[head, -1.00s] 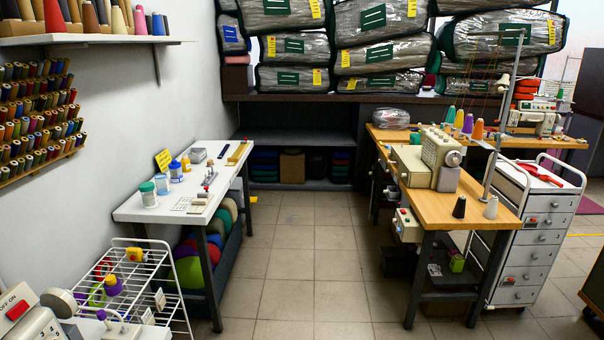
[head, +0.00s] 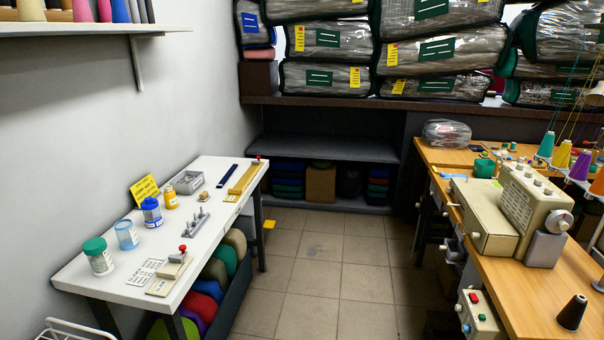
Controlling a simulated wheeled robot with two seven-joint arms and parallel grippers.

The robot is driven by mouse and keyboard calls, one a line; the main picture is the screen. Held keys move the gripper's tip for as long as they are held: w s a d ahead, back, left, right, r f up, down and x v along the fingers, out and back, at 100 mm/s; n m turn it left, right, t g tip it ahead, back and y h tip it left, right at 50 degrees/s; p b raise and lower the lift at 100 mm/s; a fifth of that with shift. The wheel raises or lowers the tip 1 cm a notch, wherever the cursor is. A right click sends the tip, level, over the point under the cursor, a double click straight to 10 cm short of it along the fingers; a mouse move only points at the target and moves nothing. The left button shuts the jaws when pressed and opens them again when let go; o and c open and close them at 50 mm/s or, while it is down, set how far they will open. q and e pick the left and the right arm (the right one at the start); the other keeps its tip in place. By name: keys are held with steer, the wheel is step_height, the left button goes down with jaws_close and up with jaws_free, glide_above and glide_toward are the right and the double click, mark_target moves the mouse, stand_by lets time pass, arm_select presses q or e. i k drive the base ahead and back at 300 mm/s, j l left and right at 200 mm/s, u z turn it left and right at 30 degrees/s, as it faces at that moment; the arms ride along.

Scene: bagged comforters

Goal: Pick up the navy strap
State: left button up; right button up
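A narrow navy strip, which looks like the navy strap (head: 227,175), lies flat near the far end of the white table (head: 118,262) on the left. Nothing covers the navy strip. Neither of my grippers shows in the head view.
A tiled aisle (head: 325,279) runs clear between the white table and the wooden sewing bench (head: 545,296) on the right. Jars (head: 98,256) and a yellow sign (head: 144,190) stand along the table's wall side. A dark shelf unit (head: 330,150) with bagged comforters (head: 327,80) closes the back.

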mark_target(220, 184)
steer(key=i+l+u, duration=0.25)
steer(key=i+u, duration=0.15)
steer(key=i, duration=0.2)
steer(key=i+l+u, duration=0.45)
steer(key=i+j, duration=0.05)
steer(key=i, duration=0.05)
